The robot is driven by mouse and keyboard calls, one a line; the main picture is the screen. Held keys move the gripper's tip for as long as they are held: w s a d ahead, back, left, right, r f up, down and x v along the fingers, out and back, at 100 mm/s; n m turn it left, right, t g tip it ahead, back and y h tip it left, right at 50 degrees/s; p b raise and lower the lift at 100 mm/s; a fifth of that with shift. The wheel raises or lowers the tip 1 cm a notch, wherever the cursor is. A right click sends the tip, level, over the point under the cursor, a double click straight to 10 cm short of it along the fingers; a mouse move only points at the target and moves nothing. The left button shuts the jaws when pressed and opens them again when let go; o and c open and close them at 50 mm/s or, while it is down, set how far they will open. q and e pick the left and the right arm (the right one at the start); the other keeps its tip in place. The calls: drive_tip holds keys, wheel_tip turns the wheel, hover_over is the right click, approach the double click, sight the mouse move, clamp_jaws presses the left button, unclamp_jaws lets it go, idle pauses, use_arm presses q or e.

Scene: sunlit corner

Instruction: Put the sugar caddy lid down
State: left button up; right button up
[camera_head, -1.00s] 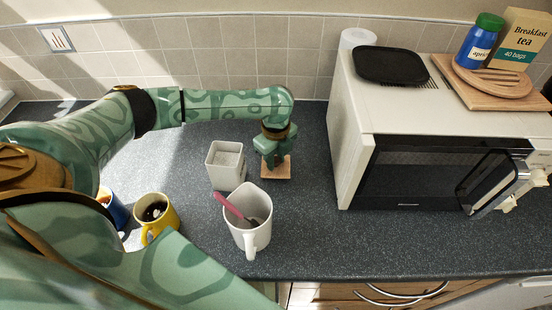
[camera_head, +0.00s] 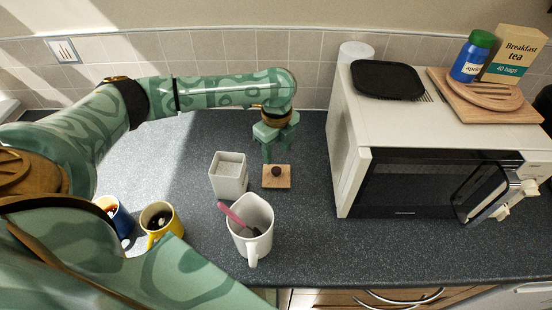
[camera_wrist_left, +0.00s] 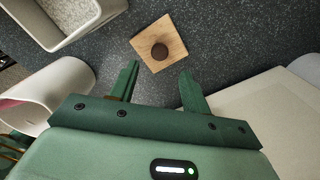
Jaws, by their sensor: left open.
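The sugar caddy lid (camera_head: 284,183) is a square wooden plate with a dark round knob. It lies flat on the dark worktop, just right of the white square sugar caddy (camera_head: 229,187). The caddy is open at the top and holds white sugar. My left gripper (camera_head: 279,153) is open and empty, raised above and behind the lid. In the left wrist view the lid (camera_wrist_left: 170,52) lies beyond the two spread fingertips (camera_wrist_left: 158,75), apart from them. The caddy (camera_wrist_left: 78,38) shows at the upper left there. My right gripper is not in view.
A white jug (camera_head: 259,216) with a pink-handled utensil stands in front of the caddy. A yellow mug (camera_head: 170,233) and a blue mug (camera_head: 122,220) stand at the left by my arm. A microwave (camera_head: 350,160) is on the right. The worktop between lid and microwave is clear.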

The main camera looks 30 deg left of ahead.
use_arm(q)
wheel_tip(320, 180, up, 4)
drive_tip(key=shift+r+p, duration=0.1)
drive_tip(key=shift+p, duration=0.3)
